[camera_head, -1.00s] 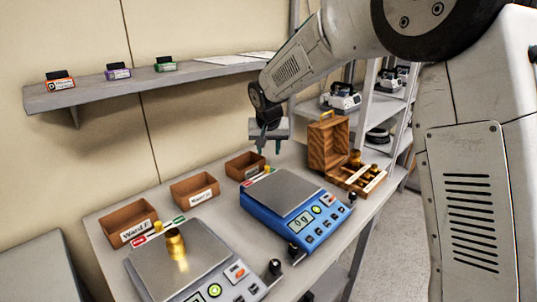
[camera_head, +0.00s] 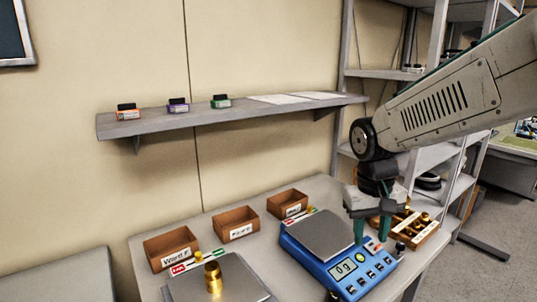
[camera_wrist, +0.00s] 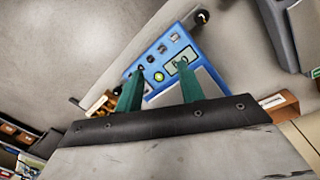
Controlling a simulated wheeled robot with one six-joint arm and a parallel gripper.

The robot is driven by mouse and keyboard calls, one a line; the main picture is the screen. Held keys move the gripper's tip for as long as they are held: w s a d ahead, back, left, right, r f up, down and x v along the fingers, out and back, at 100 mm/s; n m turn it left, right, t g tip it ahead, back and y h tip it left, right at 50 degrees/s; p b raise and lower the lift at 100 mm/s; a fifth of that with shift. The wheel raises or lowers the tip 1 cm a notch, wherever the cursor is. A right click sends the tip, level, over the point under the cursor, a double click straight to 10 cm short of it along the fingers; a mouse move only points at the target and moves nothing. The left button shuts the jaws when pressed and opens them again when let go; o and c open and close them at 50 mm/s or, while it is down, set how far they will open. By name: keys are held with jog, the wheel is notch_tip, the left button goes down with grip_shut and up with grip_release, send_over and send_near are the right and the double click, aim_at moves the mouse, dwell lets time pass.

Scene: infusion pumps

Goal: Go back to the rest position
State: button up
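My gripper (camera_head: 372,228) hangs over the right side of the blue scale (camera_head: 342,268), its fingers pointing down. In the wrist view its two green fingers (camera_wrist: 158,82) stand apart with nothing between them. The blue scale's display reads 0 g and its plate (camera_head: 322,235) is empty. It also shows beyond the fingers in the wrist view (camera_wrist: 165,60). A brass weight (camera_head: 212,277) stands on the second scale's plate (camera_head: 240,285) at the front left.
Three brown boxes, one labelled Ward F (camera_head: 170,249), line the back of the table. A wooden case with brass weights (camera_head: 419,229) sits right of the blue scale. A wall shelf (camera_head: 235,115) holds three small labelled items. Metal shelving (camera_head: 440,160) stands behind my arm at right.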

jog(key=s+d+r, duration=0.1)
jog(key=s+d, duration=0.1)
jog(key=s, duration=0.8)
jog(key=s+d+r+t+y, duration=0.1)
jog(key=s+d+r, duration=0.1)
jog(key=s, duration=0.9)
jog(key=shift+d+r+m, duration=0.3)
jog(key=shift+d+m, duration=0.1)
jog(key=shift+d, duration=0.15)
